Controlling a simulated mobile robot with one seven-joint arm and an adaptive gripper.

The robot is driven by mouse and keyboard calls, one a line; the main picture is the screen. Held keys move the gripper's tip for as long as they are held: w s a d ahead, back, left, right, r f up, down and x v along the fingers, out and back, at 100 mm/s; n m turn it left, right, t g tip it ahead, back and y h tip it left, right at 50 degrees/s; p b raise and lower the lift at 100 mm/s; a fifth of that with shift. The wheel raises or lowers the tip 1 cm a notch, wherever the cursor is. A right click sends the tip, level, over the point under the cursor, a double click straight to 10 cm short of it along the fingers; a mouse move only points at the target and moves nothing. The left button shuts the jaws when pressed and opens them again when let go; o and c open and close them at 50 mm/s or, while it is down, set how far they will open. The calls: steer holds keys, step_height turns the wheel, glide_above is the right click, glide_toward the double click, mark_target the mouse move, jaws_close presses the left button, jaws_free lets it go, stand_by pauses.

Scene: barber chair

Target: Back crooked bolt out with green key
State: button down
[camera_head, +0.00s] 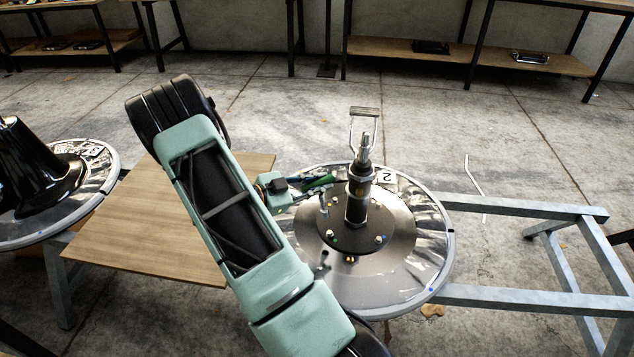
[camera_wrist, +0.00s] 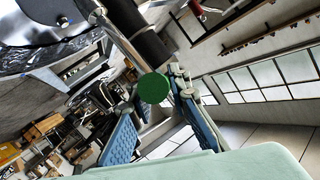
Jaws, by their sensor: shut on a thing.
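The chair base is a round metal plate (camera_head: 425,262) with a black flange (camera_head: 385,222) and an upright post (camera_head: 357,200) at its middle. Several bolts with coloured marks sit around the flange. A taller silver bolt (camera_head: 324,204) sticks up at the flange's left side; I cannot tell clearly whether it is the crooked one. My gripper (camera_head: 291,188) is left of the post, over the plate's rim, shut on the green key (camera_head: 319,182). In the wrist view, the key's round green end (camera_wrist: 153,88) shows between the blue finger pads. Where its tip meets a bolt is unclear.
A wooden board (camera_head: 135,225) lies left of the plate, partly behind my arm. A second round base (camera_head: 95,158) stands at far left. A grey metal frame (camera_head: 520,210) supports the plate's right side. Benches (camera_head: 460,55) line the back wall; open floor lies between.

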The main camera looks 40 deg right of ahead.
mark_target(322, 204)
steer(key=shift+r, duration=0.1)
steer(key=shift+s+d+f+b, duration=0.15)
steer(key=shift+f+b, duration=0.45)
steer(key=shift+f, duration=0.45)
steer(key=shift+s+d+f+b, duration=0.1)
steer(key=shift+f+b, duration=0.5)
steer(key=shift+f, duration=0.45)
steer(key=shift+s+d+f+b, duration=0.15)
steer(key=shift+f+b, duration=0.45)
steer(key=shift+f, duration=0.45)
steer(key=shift+s+f+b, duration=0.15)
steer(key=shift+f+b, duration=0.3)
steer(key=shift+f, duration=0.3)
steer(key=shift+r+n+t+p, duration=0.15)
steer(key=shift+n+t+p, duration=0.45)
steer(key=shift+n+t, duration=0.35)
steer(key=shift+n+t+y, duration=0.4)
steer(key=shift+n+t, duration=1.15)
steer(key=shift+t, duration=0.2)
